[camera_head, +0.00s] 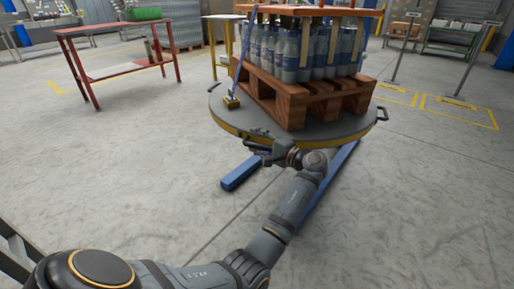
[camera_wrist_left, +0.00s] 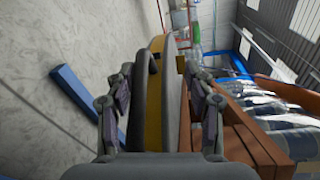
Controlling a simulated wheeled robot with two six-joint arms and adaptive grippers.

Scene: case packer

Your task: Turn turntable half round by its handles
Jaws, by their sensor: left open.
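The turntable (camera_head: 345,127) is a round grey disc with a yellow rim, low over the floor at the upper middle of the head view. It carries a wooden pallet of bottles. My left gripper (camera_head: 258,150) is at the near front edge of the disc. In the left wrist view my left gripper (camera_wrist_left: 158,78) is open, with a dark curved handle (camera_wrist_left: 140,95) and the yellow rim (camera_wrist_left: 154,112) between its fingers. I cannot tell whether the fingers touch the handle. My right gripper is not in view.
The pallet (camera_head: 315,96) holds several bottles (camera_head: 290,55) in rows. Blue beams (camera_head: 242,174) lie on the floor below. A red table (camera_head: 115,72) stands at the left. The near floor is clear.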

